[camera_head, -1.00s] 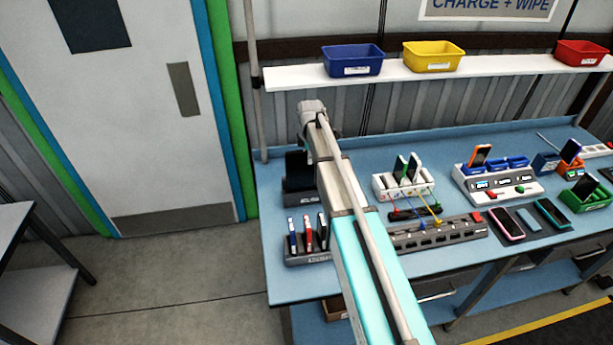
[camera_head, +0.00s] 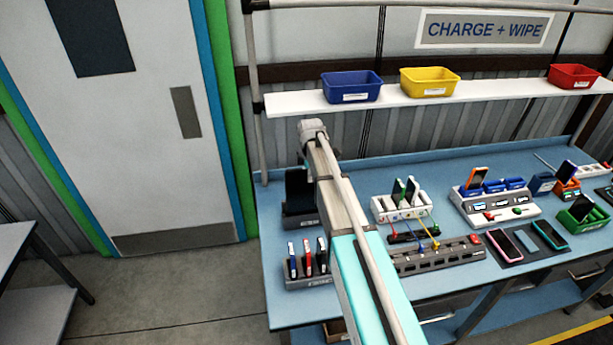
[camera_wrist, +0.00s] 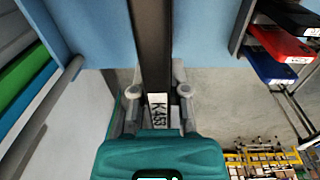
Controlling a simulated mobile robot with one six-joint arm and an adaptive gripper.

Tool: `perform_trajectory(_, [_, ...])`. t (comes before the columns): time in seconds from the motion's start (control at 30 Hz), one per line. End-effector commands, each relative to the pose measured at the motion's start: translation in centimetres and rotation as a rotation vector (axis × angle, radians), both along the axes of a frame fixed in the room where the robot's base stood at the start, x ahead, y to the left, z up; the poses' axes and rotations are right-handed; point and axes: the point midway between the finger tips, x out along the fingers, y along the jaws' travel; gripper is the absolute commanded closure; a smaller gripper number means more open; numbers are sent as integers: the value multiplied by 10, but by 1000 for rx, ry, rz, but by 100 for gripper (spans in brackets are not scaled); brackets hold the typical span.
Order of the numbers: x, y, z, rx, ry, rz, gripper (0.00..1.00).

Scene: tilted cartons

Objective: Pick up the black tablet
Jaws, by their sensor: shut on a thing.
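The black tablet (camera_head: 297,184) stands upright in a dark holder (camera_head: 298,220) at the left of the blue bench, partly hidden by my arm. In the wrist view the tablet (camera_wrist: 152,50) is seen edge-on as a long dark strip, with a white label reading K453. My gripper (camera_wrist: 156,98) is shut on the tablet, one grey finger on each side of it. In the head view the gripper is hidden. I cannot tell whether the tablet's lower end still touches the holder.
A rack (camera_head: 310,274) of slim black, red and blue devices stands close in front. A white charger (camera_head: 402,207) with phones is to the right. A shelf (camera_head: 300,103) with blue, yellow and red bins runs above.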

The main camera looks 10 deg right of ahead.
Motion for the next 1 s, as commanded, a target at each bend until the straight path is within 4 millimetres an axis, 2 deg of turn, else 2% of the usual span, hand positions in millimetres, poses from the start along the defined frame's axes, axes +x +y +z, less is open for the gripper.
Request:
perform_trajectory(0.03, [0, 0, 11, 0, 0, 0, 100])
perform_trajectory(0.53, [-3, 0, 65, 0, 0, 0, 100])
perform_trajectory(0.73, [-4, 1, 79, 0, 0, 1, 100])
perform_trajectory(1.0, [-4, 1, 88, 0, 0, 1, 100])
